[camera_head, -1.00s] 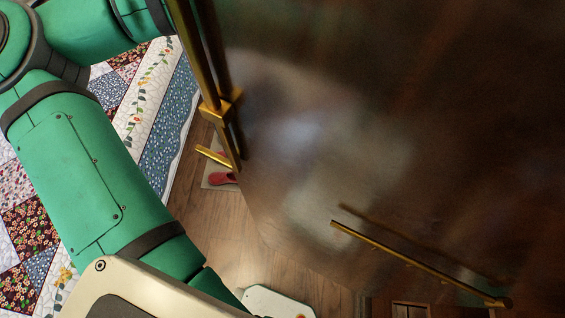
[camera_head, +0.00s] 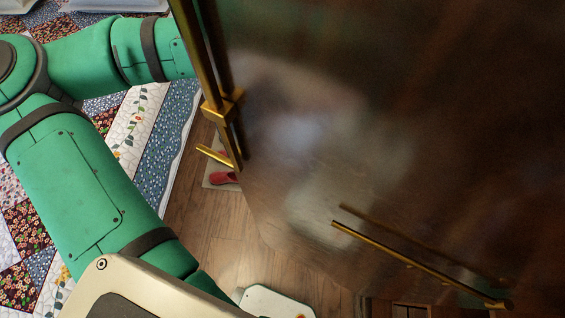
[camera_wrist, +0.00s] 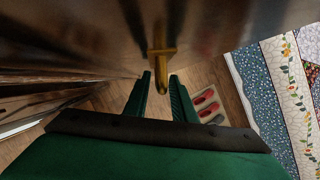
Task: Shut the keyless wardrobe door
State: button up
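A wide, dark, glossy wooden door panel (camera_head: 400,130) fills the right of the head view. A long brass rod (camera_head: 207,60) with a small brass handle (camera_head: 215,156) runs down its left edge. No key shows on the visible part, but I cannot see the whole door. In the wrist view the wood (camera_wrist: 235,25) lies above my gripper (camera_wrist: 161,76). My gripper's two green fingers are apart, with a brass fitting (camera_wrist: 162,52) at the gap between their tips; contact is unclear. The head view does not show my gripper; the panel's edge hides the arm's far end.
A second brass bar (camera_head: 410,262) crosses the lower right of the panel. A patchwork quilt (camera_head: 25,225) lies at left. Wooden floor (camera_head: 205,215) is visible between it and the panel. A mat with red shoes (camera_wrist: 207,102) lies on the floor. Dark wooden edges (camera_wrist: 35,105) stand at left.

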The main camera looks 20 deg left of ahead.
grip_shut()
dwell(1.2)
